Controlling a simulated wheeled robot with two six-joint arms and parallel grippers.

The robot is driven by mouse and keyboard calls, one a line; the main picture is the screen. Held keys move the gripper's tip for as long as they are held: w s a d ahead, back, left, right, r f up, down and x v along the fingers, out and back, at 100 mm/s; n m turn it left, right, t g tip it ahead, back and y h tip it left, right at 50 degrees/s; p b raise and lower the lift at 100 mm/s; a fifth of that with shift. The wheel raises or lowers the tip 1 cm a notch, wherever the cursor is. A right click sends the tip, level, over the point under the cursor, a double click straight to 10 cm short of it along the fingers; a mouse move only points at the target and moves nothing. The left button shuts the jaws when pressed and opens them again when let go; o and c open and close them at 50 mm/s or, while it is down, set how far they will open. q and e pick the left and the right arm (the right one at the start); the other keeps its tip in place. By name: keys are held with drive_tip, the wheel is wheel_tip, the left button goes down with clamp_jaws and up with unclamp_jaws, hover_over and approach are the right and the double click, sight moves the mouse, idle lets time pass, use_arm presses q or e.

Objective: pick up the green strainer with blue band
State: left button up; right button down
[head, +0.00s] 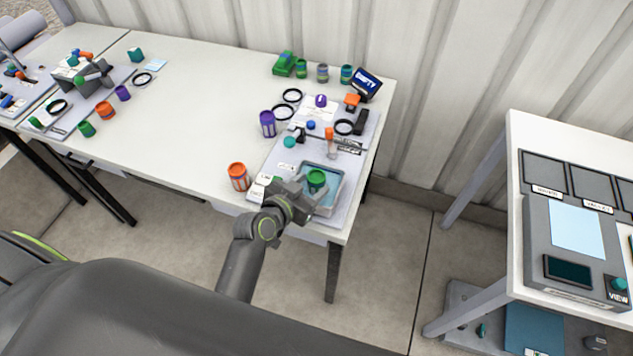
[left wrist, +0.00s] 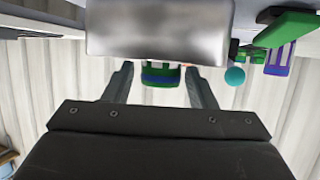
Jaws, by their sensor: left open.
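The green strainer with a blue band (head: 317,179) stands at the grey-rimmed tray (head: 331,205) near the table's front right corner. In the left wrist view the strainer (left wrist: 160,78) shows its blue band and sits between the fingers, toward their tips, with a gap on each side. My left gripper (head: 306,190) is open right beside the strainer; it also shows in the left wrist view (left wrist: 161,82). A metal-looking surface hides part of the strainer there. My right gripper is not in view.
An orange canister (head: 238,177) and a purple canister (head: 268,124) stand left of the tray. Black rings, small parts and a tilted dark sign (head: 367,84) lie farther back. Several green and grey canisters line the wall. The table's middle is clear.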

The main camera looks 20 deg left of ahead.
sight(320, 176)
use_arm(q)
drive_tip(key=shift+w+d, duration=0.1)
drive_tip(key=shift+w, duration=0.2)
drive_tip(key=shift+p+x, duration=0.8)
drive_tip(key=shift+x, duration=1.4)
drive_tip(key=shift+c, duration=0.2)
drive_tip(key=c, duration=0.7)
drive_tip(key=shift+r, duration=0.2)
